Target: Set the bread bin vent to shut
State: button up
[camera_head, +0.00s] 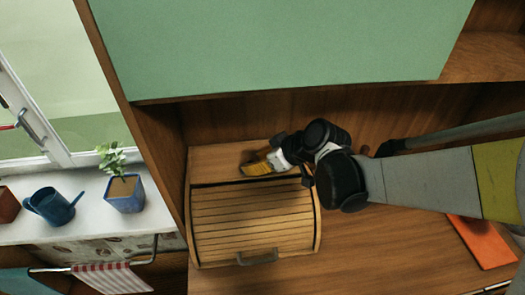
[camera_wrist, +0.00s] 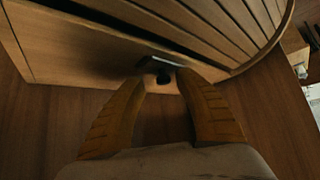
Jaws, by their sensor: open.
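The wooden bread bin (camera_head: 250,222) stands on the shelf with its slatted roll lid down and a grey handle (camera_head: 257,258) at its front edge. My gripper (camera_head: 250,167) is at the bin's back top edge in the head view. In the wrist view the bin's pale panel (camera_wrist: 68,50) and slatted lid (camera_wrist: 215,22) fill the upper part. A small dark piece with a pale metal edge, apparently the vent control (camera_wrist: 163,74), lies between the tips of my open gripper (camera_wrist: 161,82). Contact with it cannot be told. The vent is hidden in the head view.
A green cabinet front (camera_head: 280,45) hangs above the shelf. The wooden side wall (camera_head: 160,165) is left of the bin. An orange flat item (camera_head: 482,240) lies at the right. A plant pot (camera_head: 125,194) and a blue watering can (camera_head: 53,206) stand on the sill.

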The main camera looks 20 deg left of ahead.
jog(key=shift+d, duration=0.1)
jog(key=v, duration=1.2)
